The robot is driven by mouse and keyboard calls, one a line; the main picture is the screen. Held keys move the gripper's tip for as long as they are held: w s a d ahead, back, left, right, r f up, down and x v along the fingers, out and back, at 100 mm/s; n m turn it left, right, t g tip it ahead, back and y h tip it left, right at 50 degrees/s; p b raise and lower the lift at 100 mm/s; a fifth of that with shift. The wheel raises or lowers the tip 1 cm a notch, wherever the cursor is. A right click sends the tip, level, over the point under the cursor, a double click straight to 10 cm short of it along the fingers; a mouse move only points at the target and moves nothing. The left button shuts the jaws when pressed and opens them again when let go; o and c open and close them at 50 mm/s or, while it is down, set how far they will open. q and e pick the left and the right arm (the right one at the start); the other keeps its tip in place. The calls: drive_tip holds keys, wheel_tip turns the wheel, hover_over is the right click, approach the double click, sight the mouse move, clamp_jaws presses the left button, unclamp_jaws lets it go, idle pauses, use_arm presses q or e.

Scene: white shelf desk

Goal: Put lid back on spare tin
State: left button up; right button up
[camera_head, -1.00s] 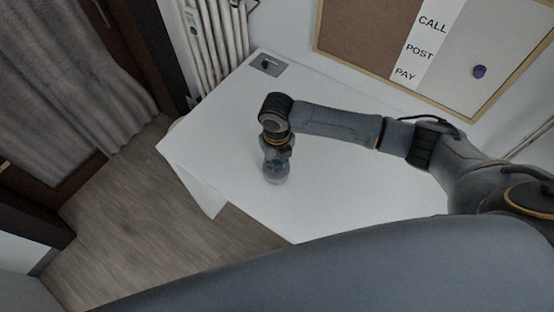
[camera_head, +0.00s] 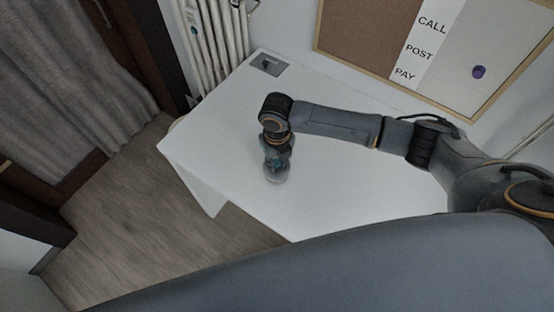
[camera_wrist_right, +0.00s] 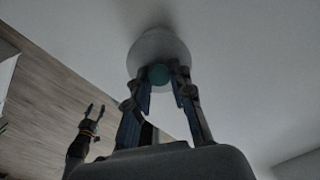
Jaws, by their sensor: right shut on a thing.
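My right gripper (camera_head: 276,160) points down over the white desk near its front left edge. In the right wrist view its two fingers (camera_wrist_right: 160,82) are closed around a small teal knob (camera_wrist_right: 157,72). Just past the fingertips is a pale grey round body (camera_wrist_right: 160,46), seemingly the tin with its lid; it also shows below the gripper in the head view (camera_head: 278,178). I cannot tell where lid and tin meet, or whether they touch. My left gripper (camera_wrist_right: 95,112) shows small in the wrist view, away from the tin, with its fingers apart and empty.
The white desk (camera_head: 350,190) is clear around the tin. A grey plate (camera_head: 268,64) lies at its far left corner by the radiator (camera_head: 217,30). A framed board (camera_head: 365,30) stands behind the desk. Wooden floor (camera_head: 140,220) lies beyond the left edge.

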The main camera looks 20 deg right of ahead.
idle(0.7)
drive_tip(key=shift+f+p, duration=0.15)
drive_tip(key=shift+p, duration=0.2)
idle(0.7)
idle(0.5)
idle(0.3)
drive_tip(key=o, duration=1.4)
drive_tip(key=shift+o, duration=0.2)
drive_tip(key=shift+p, duration=0.3)
drive_tip(key=shift+r+p, duration=3.45)
drive_tip(key=shift+r, duration=0.1)
